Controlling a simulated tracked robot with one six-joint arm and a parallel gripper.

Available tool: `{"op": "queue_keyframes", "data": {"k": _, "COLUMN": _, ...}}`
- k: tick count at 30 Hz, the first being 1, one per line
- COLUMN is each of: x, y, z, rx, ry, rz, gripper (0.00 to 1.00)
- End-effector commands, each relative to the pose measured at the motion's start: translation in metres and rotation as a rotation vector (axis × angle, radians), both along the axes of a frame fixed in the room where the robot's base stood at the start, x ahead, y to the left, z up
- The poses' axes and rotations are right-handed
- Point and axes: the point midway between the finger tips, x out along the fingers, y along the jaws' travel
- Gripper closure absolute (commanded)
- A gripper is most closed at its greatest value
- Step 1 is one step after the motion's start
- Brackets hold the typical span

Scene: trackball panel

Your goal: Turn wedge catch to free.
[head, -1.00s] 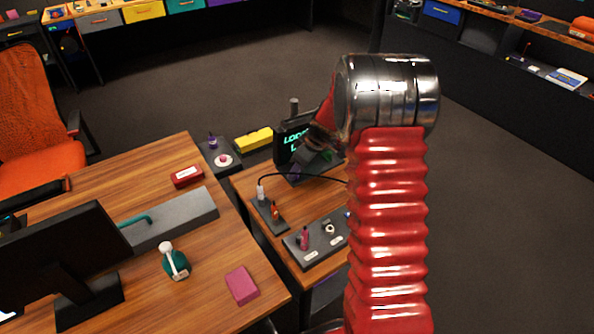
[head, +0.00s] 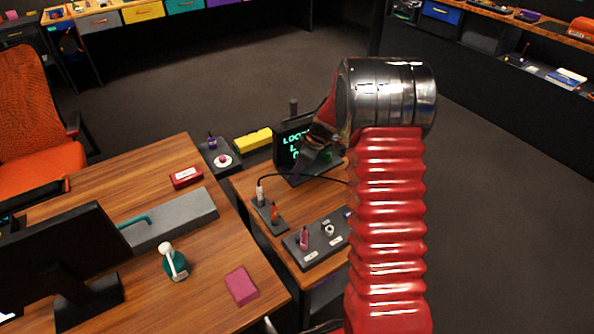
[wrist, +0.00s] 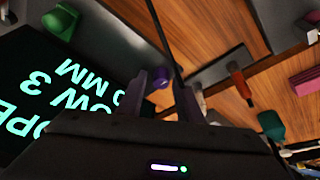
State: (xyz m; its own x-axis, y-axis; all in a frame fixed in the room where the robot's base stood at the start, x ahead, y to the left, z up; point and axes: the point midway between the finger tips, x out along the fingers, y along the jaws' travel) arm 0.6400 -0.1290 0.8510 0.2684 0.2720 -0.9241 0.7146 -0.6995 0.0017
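A dark panel with a lit green-text screen (head: 292,143) stands at the back of the small wooden desk. A green wedge-like piece (wrist: 62,20) shows beside the screen in the wrist view, and a bit of green (head: 326,155) shows there in the head view. A purple round knob (wrist: 160,77) sits on the grey base, beyond and between my fingertips. I cannot tell for sure which piece is the wedge catch. My gripper (wrist: 163,88) appears open, its two fingers apart and nothing clearly held. In the head view my gripper (head: 313,162) is in front of the screen, partly hiding the panel.
A black cable arcs from a small socket block (head: 268,212) past the panel. A grey control plate (head: 318,238) with small knobs lies at the desk's front.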

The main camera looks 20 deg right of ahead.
Motion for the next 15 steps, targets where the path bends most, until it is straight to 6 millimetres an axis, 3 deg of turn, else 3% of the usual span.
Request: {"op": "queue_keyframes", "data": {"k": 15, "x": -0.0025, "y": -0.0024, "z": 0.0096, "rx": 0.001, "ry": -0.001, "rz": 0.0, "gripper": 0.61}}
